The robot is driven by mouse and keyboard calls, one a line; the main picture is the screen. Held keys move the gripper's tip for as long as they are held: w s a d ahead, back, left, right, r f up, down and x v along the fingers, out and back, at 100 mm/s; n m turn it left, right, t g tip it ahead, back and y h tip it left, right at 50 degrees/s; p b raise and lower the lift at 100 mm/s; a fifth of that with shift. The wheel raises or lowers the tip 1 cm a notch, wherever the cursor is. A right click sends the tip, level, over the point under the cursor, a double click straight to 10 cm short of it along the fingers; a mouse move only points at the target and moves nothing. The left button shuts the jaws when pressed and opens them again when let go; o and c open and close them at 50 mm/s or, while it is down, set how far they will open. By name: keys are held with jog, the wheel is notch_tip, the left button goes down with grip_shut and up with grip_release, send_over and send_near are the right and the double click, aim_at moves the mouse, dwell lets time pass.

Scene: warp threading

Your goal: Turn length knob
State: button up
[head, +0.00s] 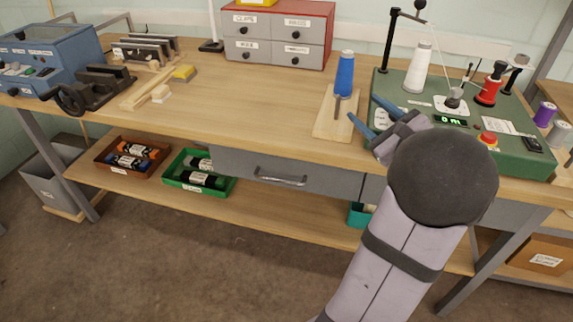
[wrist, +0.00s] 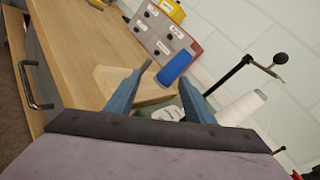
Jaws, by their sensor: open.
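The green winding machine (head: 400,85) stands at the right of the bench in the head view. A dark round knob (head: 453,98) sits on a white plate on its top, behind a lit display (head: 450,120) that appears to read 0 m; I cannot read the knob's label. My gripper (head: 362,106) is open and empty near the machine's front left corner, left of the knob and apart from it. In the wrist view my gripper (wrist: 166,74) points towards the blue thread cone (wrist: 176,67), which shows beyond the fingers. The knob cannot be made out there.
The blue cone (head: 345,75) stands on a wooden board (head: 325,122) left of the machine. A white cone (head: 418,68), a red spool (head: 490,88) and a black post (head: 387,45) rise from the machine. A red button (head: 488,140) is at its front. The bench middle (head: 240,100) is clear.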

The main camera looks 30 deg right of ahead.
jog(key=w+a+f+n+g+y, duration=0.1)
jog(key=a+n, duration=0.1)
jog(key=a, duration=0.1)
jog(key=w+a+f+n+g+y, duration=0.1)
jog(key=a+f+y, duration=0.1)
jog(key=a, duration=0.2)
jog(key=w+a+f+n+g+y, duration=0.1)
jog(key=a+f+n+y, duration=0.1)
jog(key=a, duration=0.1)
jog(key=shift+w+a+f+n, duration=0.1)
jog(key=shift+w+a+n, duration=0.15)
jog(key=shift+w+n, duration=0.1)
jog(key=a+f+n+g+y, duration=0.2)
jog(key=a+f+n+g, duration=0.3)
jog(key=a, duration=0.5)
jog(key=shift+s+a+f+n+b, duration=0.2)
jog(key=shift+s+f+n+b, duration=0.15)
jog(key=shift+f+n, duration=0.5)
jog(key=shift+r, duration=0.1)
jog(key=shift+r, duration=0.1)
